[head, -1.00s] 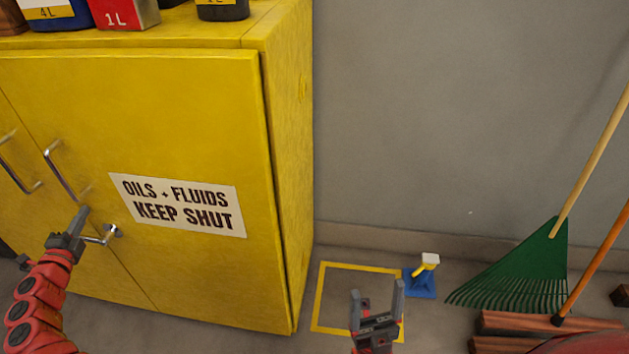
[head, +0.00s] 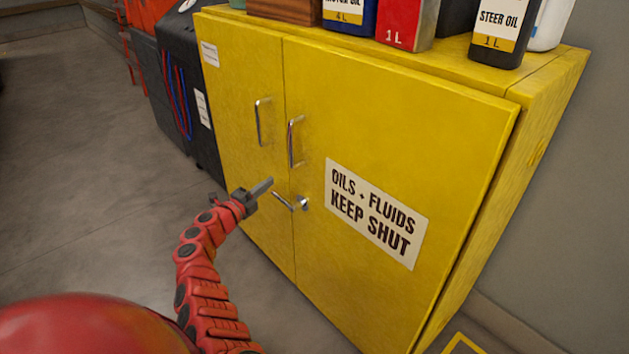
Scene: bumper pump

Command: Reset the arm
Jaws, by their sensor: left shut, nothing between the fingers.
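My left arm comes up from the bottom. Its gripper (head: 260,188) is shut and empty, in front of the yellow cabinet (head: 400,130), just left of the cabinet's lower latch handle (head: 284,200). I cannot tell whether the fingertips touch the door, but they appear apart from the latch. Both cabinet doors look closed, with two upright metal pull handles (head: 295,142) above the latch. My right gripper is out of view.
Bottles and cans, including a red 1 L can (head: 405,22) and a steer oil bottle (head: 502,32), stand on the cabinet top. A dark unit with cables (head: 190,90) stands left of the cabinet. The floor (head: 80,180) at left is clear. Yellow floor tape (head: 462,343) shows at the bottom right.

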